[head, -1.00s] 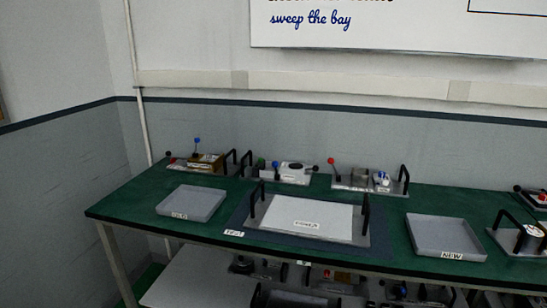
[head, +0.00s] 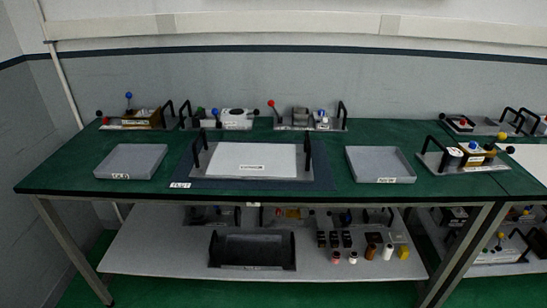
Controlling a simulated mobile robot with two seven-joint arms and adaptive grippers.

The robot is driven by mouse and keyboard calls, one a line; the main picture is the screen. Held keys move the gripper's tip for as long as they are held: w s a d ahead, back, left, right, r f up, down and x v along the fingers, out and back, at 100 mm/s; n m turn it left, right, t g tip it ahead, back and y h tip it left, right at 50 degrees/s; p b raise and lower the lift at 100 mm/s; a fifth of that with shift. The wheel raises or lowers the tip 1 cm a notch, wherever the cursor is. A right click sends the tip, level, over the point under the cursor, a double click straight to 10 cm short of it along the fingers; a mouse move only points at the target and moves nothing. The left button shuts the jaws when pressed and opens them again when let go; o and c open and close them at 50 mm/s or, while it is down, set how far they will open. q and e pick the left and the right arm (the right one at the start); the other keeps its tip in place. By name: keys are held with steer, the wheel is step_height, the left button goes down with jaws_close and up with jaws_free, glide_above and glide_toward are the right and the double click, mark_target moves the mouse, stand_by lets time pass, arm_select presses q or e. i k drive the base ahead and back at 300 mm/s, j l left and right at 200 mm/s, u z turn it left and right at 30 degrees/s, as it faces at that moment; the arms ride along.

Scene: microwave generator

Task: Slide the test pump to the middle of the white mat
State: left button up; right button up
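A white flat panel (head: 252,160) with a small label and black upright handles at both ends lies in the middle of the green table. It rests on a dark blue mat (head: 320,178) with a small label at its front left corner. Several units on plates stand along the back: one with a blue knob (head: 141,117), one with a white block (head: 237,118), and one with a red knob (head: 307,116). I cannot tell which thing is the test pump. Neither of my grippers is in view.
Grey trays stand left (head: 131,161), labelled OLD, and right (head: 381,163), labelled NEW. A unit with a yellow knob (head: 478,152) stands further right. The lower shelf (head: 170,250) holds a black handled tray (head: 252,250), small bottles and more units. Green table (head: 65,175) is bare at the left front.

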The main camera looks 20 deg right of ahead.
mark_target(468, 152)
steer(key=z, duration=1.75)
